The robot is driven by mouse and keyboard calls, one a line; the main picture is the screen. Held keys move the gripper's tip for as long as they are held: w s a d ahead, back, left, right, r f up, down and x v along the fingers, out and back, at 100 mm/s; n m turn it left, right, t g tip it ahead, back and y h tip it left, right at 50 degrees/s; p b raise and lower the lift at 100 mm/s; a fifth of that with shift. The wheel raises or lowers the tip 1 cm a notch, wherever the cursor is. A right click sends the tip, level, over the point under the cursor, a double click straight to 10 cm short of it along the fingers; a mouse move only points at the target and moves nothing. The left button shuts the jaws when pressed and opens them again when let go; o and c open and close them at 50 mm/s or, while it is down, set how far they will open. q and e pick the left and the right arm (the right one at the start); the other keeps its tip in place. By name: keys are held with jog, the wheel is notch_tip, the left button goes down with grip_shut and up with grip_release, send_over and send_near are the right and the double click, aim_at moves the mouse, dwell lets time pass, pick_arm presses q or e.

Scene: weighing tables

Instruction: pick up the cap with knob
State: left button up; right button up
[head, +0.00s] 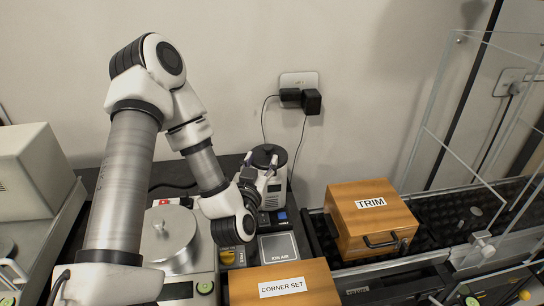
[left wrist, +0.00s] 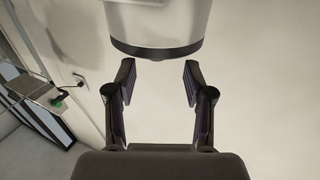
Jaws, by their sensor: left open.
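A round silver cap with a small knob (head: 165,236) sits on the scale at the left in the head view. It is the clearest match for the cap with knob. A white device with a dark round top (head: 268,155) stands at the back by the wall; whether that top has a knob I cannot tell. My left gripper (head: 261,165) is open and empty, in front of this device and to the right of the silver cap. In the left wrist view, a white rounded body with a dark rim (left wrist: 160,48) lies beyond the open fingertips (left wrist: 158,72). My right gripper is out of view.
Wooden boxes marked CORNER SET (head: 250,290) and TRIM (head: 350,218) stand at the front and right. A small ION AIR unit (head: 279,247) is beside the scale. A glass-walled enclosure (head: 500,220) is at the right. Cables hang from a wall socket (head: 299,80).

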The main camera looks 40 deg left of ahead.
aim_at(267, 149)
pick_arm(q)
jog(key=shift+w+r+b, duration=0.15)
jog(key=shift+r+b, duration=0.15)
jog(key=shift+r, duration=0.25)
jog(key=x, duration=0.2)
jog(key=p+x, duration=0.1)
jog(key=x, duration=0.2)
jog(key=shift+w+a+f, duration=0.1)
jog(key=shift+w+f, duration=0.15)
jog(key=shift+w, duration=0.15)
jog(key=shift+s+r, duration=0.1)
jog(key=shift+s, duration=0.15)
jog(key=shift+w, duration=0.1)
grip_shut()
